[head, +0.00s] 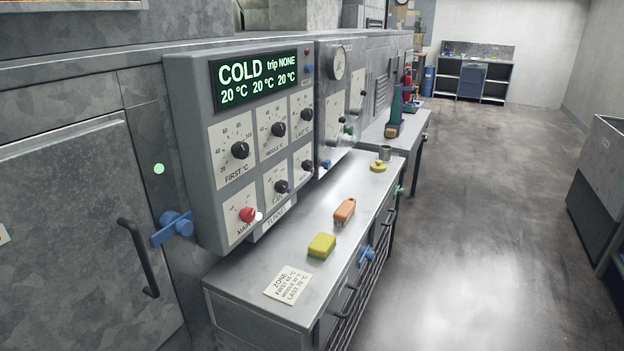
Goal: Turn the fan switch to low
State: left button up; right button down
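A grey control panel (190,110) hangs on the left, with a lit display (255,80) reading COLD, trip NONE and 20 °C three times. Three black dials in its upper row are labelled as temperatures. In the lower row, a red knob (247,215) is labelled MAIN. Beside it is a black knob (281,186) whose small label seems to start with F; it may be the fan switch. Another black knob (307,165) is at the lower right, its label unclear. The knob positions are too small to read surely. Neither gripper is in view.
A steel bench (320,215) below the panel bears a yellow block (321,245), an orange object (344,210) and a paper card (288,283). A blue handle (175,228) sticks out left of the panel. The floor (480,220) on the right is clear.

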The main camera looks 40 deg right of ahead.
aim_at(281, 186)
jog(key=z, duration=1.05)
jog(key=i+l+u, duration=0.15)
jog(key=u, duration=0.35)
jog(key=i+l+u, duration=0.1)
jog(key=l+u, duration=0.35)
